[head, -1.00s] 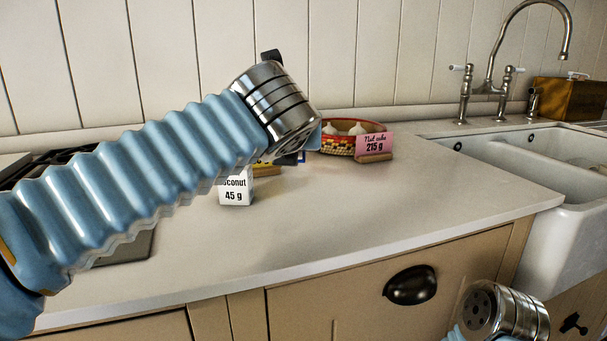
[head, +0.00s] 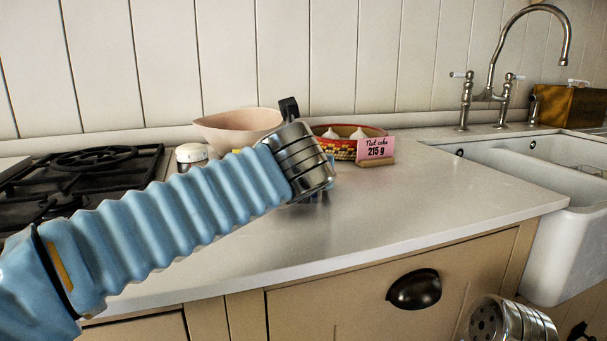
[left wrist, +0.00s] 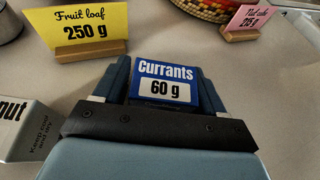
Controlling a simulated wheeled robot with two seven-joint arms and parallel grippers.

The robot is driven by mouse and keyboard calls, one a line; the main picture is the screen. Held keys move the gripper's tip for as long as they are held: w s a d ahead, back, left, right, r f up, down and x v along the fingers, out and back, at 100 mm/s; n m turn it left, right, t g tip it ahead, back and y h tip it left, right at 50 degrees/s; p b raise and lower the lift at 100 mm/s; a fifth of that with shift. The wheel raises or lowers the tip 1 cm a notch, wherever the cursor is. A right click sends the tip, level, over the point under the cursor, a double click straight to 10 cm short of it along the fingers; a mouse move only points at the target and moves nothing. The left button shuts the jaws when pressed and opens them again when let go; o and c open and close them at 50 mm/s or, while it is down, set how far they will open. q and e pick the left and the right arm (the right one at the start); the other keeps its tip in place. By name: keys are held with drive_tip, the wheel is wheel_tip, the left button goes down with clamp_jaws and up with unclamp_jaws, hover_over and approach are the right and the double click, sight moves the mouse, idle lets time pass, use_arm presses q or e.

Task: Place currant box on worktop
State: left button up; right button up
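The currant box (left wrist: 165,82) is small and blue, with a white "60 g" panel. In the left wrist view it sits between the two dark fingers of my left gripper (left wrist: 164,72), which are closed against its sides. In the head view my steel wrist hides most of this gripper and the box, low over the pale worktop (head: 400,205). I cannot tell whether the box touches the worktop.
A Fruit loaf card (left wrist: 90,30) and a coconut box (left wrist: 25,130) stand left of the currant box. A Nut cake card (head: 375,150) stands before a patterned basket (head: 345,147). A pink bowl (head: 235,130), a jar (head: 191,156) and the hob (head: 90,170) are left; the sink (head: 535,165) is right.

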use_arm(q)
drive_tip(key=shift+o, duration=0.8)
drive_tip(key=shift+r, duration=0.1)
drive_tip(key=shift+s+r, duration=0.1)
drive_tip(key=shift+r, duration=0.05)
drive_tip(key=v, duration=1.1)
drive_tip(key=shift+s, duration=0.4)
